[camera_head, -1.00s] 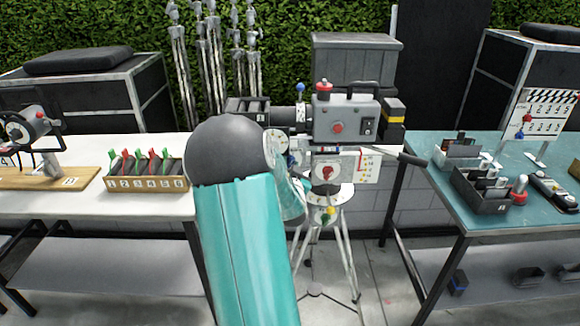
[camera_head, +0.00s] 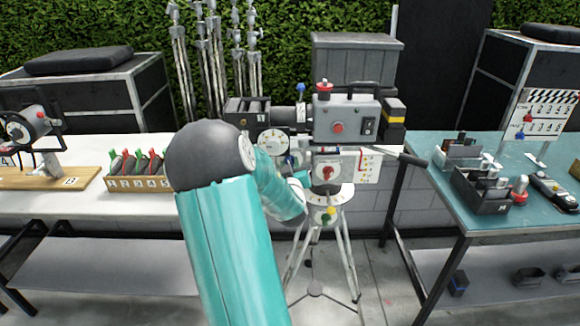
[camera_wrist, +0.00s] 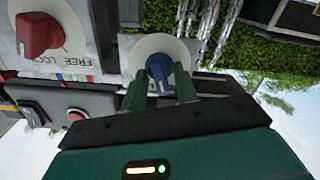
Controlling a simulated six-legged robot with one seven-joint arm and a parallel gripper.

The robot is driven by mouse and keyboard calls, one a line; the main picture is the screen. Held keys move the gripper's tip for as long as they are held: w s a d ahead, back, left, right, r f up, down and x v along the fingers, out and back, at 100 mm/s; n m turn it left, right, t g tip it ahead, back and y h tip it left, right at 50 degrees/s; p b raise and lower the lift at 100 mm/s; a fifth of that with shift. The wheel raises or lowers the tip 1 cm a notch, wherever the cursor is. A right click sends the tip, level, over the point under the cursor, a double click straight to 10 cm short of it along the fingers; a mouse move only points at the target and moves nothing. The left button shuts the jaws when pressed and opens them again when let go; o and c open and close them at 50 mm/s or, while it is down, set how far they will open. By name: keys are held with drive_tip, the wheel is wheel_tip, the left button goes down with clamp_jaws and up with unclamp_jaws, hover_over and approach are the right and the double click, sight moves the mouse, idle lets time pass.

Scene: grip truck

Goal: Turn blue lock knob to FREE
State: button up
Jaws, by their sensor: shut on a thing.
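The blue lock knob (camera_wrist: 158,67) sits on a round pale plate (camera_wrist: 150,50) in the wrist view, which looks tilted over. My gripper (camera_wrist: 159,76) has its two green fingers on either side of the knob and is shut on it. Beside it is a red knob (camera_wrist: 38,35) on a grey panel, with FREE and LOCK lettering below it. The blue knob's own marks are too hidden to read. In the head view my arm reaches to the tripod head under the film camera (camera_head: 345,120), and my fingers cannot be made out there.
The tripod (camera_head: 345,245) stands between a white table (camera_head: 90,215) at left and a teal table (camera_head: 440,215) at right. A pan handle (camera_head: 405,158) sticks out to the right. A red knob (camera_head: 328,172) is on the tripod head. Floor is clear right of the tripod.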

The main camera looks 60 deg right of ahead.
drive_tip(key=shift+n, duration=1.2)
drive_tip(key=o, duration=0.6)
drive_tip(key=v, duration=1.3)
drive_tip(key=shift+a, duration=0.3)
drive_tip(key=shift+s, duration=0.15)
